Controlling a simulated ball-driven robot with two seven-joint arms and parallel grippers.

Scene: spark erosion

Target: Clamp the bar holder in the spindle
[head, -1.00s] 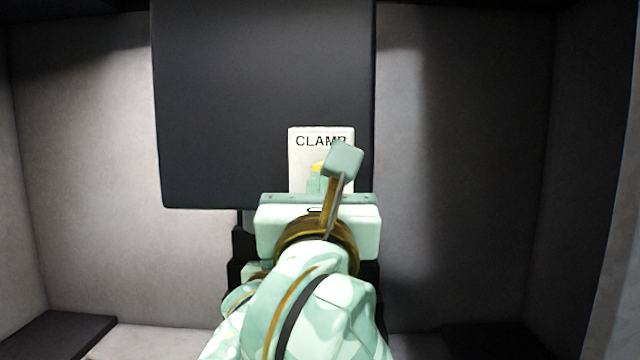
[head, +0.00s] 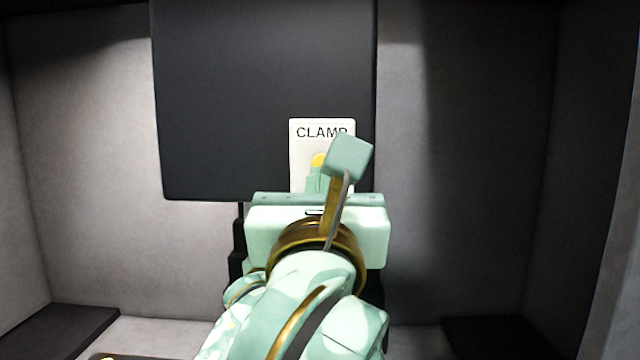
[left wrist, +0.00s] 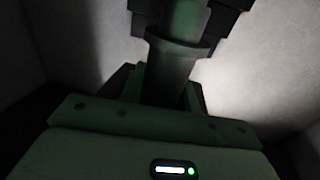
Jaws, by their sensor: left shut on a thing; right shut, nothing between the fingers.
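My right gripper (head: 318,182) is shut and empty, in front of the white CLAMP plate (head: 301,152) on the dark machine head. Its fingertips overlap the lower part of the plate's yellow button (head: 319,159); I cannot tell whether they touch it. In the left wrist view my left gripper (left wrist: 165,95) is shut on the bar holder (left wrist: 172,72), a dark upright cylinder with a collar. The holder's top meets the dark stepped spindle (left wrist: 228,22); how far it sits inside is unclear. In the head view the right gripper hides most of the spindle (head: 237,262).
The dark machine head (head: 240,90) hangs in a grey-walled chamber. Dark ledges lie at the lower left (head: 70,330) and lower right (head: 495,337).

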